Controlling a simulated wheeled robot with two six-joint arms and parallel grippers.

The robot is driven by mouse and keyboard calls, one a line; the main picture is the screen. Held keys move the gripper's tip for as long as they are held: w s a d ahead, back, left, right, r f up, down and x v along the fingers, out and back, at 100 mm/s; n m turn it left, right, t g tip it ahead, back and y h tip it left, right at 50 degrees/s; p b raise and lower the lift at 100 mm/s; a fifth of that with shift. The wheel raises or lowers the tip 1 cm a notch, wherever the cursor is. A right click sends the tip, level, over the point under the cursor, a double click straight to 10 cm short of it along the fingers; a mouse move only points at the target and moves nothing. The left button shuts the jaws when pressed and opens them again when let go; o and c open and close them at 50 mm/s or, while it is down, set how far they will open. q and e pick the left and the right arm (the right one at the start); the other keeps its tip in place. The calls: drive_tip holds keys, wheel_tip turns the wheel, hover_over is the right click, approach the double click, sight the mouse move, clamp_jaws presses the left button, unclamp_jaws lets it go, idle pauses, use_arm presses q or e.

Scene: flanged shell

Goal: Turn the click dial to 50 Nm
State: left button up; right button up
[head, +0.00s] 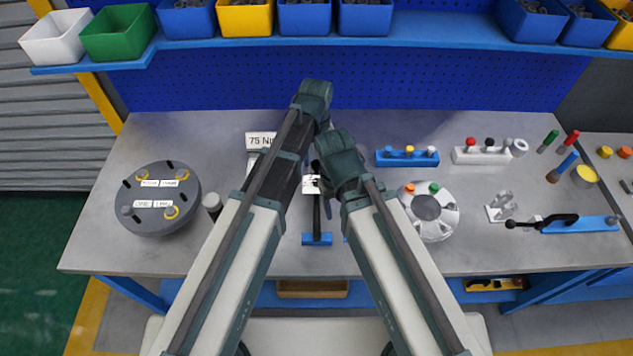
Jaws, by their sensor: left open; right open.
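A white sign reading "75 Nm" (262,140) stands at the back of the bench, left of my arms. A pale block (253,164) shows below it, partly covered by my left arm. A black-handled tool (317,212) with a small white label (311,184) rests upright in view at a blue holder (317,239). I cannot make out the click dial; my arms cover that area. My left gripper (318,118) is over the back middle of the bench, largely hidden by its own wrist. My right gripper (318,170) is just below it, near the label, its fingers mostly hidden. Contact cannot be told.
A round dark grey flanged shell (160,222) stands left, with a grey cylinder (212,202) beside it. A round silver fixture (448,217), blue rack (390,160) and white rack (468,156) stand right. A blue shelf (430,32) with bins runs overhead. The bench's front left is clear.

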use_arm(q)
wheel_tip(320, 180, down, 10)
drive_tip(key=b, duration=0.9)
use_arm(e)
wheel_tip(320, 180, down, 10)
drive_tip(key=shift+f, duration=0.1)
use_arm(q)
clamp_jaws()
